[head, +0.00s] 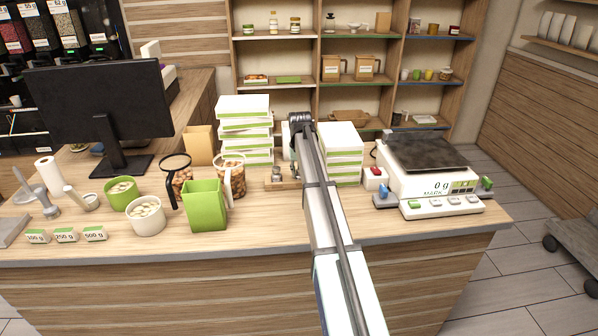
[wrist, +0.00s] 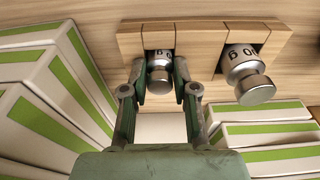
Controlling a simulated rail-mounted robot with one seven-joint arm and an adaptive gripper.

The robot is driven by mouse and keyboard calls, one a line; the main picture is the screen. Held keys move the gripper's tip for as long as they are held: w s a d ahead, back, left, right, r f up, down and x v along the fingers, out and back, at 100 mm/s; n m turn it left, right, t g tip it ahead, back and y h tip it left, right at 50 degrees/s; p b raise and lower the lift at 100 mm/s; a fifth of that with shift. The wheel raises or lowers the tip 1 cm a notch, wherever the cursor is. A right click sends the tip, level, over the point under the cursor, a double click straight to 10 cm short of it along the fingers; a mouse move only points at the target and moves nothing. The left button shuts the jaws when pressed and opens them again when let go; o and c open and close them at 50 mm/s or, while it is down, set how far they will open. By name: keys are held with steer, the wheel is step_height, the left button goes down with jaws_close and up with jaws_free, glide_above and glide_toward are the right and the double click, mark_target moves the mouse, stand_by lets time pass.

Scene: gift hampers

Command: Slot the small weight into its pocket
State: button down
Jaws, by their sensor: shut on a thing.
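The small weight (wrist: 160,76) is a silvery metal cylinder with a knob and dark markings. In the wrist view my gripper (wrist: 160,85) is shut on it, one finger on each side. The weight is lined up with the left pocket of a wooden rack (wrist: 130,40), between its walls; I cannot tell whether it is fully seated. A larger metal weight (wrist: 248,75) stands in the right pocket. In the head view the rack (head: 285,185) and the larger weight (head: 277,173) show left of my arm, which hides the small weight and the fingers.
Stacks of white and green boxes stand close on both sides, left (head: 245,125) and right (head: 341,150). A scale (head: 430,180) reading 0 g is at the right. A green bin (head: 205,205) and jars of nuts (head: 231,177) stand left of the rack.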

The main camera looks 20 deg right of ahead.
stand_by(0.4)
steer(key=c, duration=0.8)
jaws_free()
steer(key=shift+f, duration=0.1)
steer(key=shift+s+a+r+p, duration=0.15)
steer(key=shift+r+p, duration=0.45)
steer(key=shift+r, duration=0.55)
steer(key=shift+s+d+r+p, duration=0.15)
steer(key=shift+r+p, duration=0.4)
steer(key=shift+r, duration=0.65)
steer(key=shift+s+a+r+p, duration=0.2)
steer(key=shift+r+p, duration=0.4)
steer(key=shift+r, duration=0.55)
